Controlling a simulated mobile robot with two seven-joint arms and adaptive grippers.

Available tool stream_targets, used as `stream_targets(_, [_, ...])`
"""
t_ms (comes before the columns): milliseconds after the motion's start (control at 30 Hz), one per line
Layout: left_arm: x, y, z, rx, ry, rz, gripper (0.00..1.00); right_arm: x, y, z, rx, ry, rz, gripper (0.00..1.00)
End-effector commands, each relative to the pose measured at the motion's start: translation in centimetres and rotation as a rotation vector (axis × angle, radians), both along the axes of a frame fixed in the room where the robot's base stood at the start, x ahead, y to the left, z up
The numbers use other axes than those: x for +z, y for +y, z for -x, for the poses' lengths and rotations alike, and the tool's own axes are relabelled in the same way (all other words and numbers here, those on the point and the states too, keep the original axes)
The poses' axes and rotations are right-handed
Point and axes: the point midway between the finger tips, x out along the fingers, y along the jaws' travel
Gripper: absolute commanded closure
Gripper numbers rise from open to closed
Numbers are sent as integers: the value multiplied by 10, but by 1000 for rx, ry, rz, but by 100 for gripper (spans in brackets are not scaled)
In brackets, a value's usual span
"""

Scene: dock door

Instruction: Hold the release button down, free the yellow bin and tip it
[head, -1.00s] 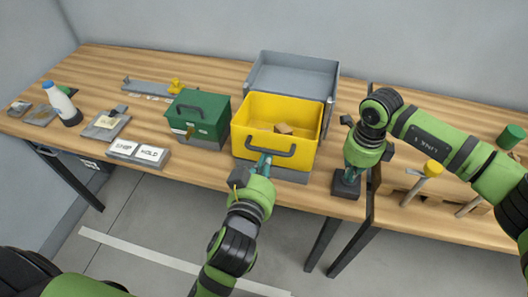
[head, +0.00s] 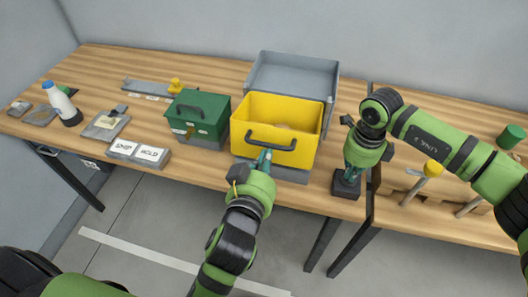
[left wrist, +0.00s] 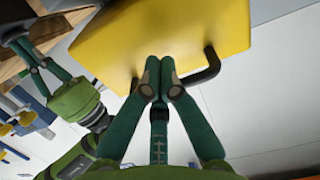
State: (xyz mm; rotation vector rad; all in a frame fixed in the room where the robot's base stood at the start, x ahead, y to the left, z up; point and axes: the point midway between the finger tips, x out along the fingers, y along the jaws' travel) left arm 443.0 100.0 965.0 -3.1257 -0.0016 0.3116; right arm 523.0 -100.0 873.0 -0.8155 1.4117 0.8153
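The yellow bin (head: 297,150) sits over a low grey base (head: 290,175) at the table's front edge, its front raised. A small brown item (head: 284,127) barely shows over its front wall. My left gripper (head: 264,157) is at the bin's dark front handle (head: 285,147). In the left wrist view its fingers (left wrist: 158,68) are closed together across the handle's middle. My right gripper (head: 350,174) points down, fingers together, onto the dark box (head: 346,189) right of the bin. The fingers hide the button's top.
A grey open tray (head: 292,70) stands directly behind the bin. Left are a green box (head: 198,112), SHIP and HOLD pads (head: 138,152), and a white bottle (head: 60,102). A yellow-topped hammer (head: 425,178) lies right, near a green cylinder (head: 511,136).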

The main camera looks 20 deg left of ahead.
Motion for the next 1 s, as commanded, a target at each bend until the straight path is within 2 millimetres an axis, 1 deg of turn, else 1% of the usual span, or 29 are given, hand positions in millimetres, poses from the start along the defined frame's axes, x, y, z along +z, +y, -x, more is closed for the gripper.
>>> stream_targets(300, [-14,0,0,0,2,1,100,-2,-1,1,0,5,2,100])
stream_targets(467, [-15,0,2,-1,1,2,100,-2,-1,1,0,5,2,100])
stream_targets(1000, [-16,0,44,-1,4,2,100,-2,-1,1,0,5,2,100])
